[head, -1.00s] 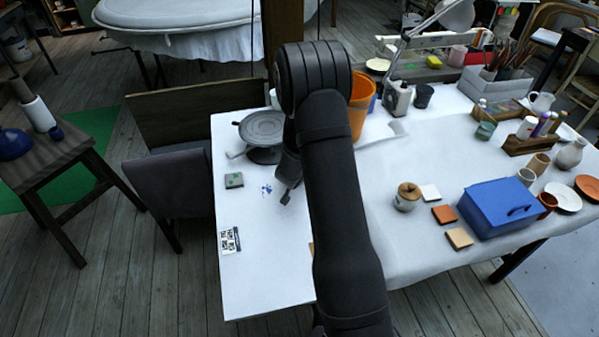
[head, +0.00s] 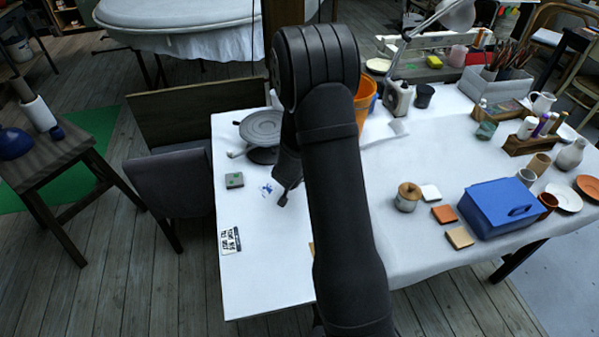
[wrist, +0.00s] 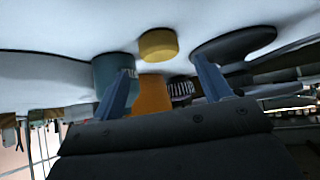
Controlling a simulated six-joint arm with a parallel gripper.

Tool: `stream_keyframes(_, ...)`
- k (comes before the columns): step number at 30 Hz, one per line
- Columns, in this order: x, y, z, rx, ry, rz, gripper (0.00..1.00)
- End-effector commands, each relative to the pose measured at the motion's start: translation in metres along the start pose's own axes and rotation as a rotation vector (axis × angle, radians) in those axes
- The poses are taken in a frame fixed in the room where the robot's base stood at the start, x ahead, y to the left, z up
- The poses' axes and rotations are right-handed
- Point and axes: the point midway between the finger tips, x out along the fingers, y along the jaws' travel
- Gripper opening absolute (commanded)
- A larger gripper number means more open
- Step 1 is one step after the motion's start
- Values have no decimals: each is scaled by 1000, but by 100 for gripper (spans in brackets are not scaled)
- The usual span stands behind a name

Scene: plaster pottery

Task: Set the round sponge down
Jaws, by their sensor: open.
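My gripper (wrist: 162,66) is open, with its two blue-grey fingers spread apart and nothing held between them. In the wrist view, which looks upside down, a short round yellow sponge (wrist: 158,45) rests on the white table (wrist: 60,35), beyond the fingertips and in line with the gap between them. It is apart from both fingers. In the head view my gripper (head: 283,199) is low over the table's left part, and the sponge does not show there; my arm covers that part.
A grey turntable (head: 262,128) stands at the table's back left and shows right of the sponge in the wrist view. An orange bucket (wrist: 152,95) and a teal container (wrist: 108,75) are close too. A green-marked block (head: 234,180) lies left of my gripper.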

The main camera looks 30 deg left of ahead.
Motion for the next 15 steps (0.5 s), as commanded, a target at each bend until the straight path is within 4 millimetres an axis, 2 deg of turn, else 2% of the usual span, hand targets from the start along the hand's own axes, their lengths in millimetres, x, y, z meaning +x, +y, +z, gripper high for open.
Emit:
stream_keyframes(1, -11, 0, -1, 0, 2, -2, 71)
stream_keyframes(6, -40, 0, -1, -1, 2, -1, 71)
stream_keyframes(15, -68, 0, 0, -2, 1, 0, 71)
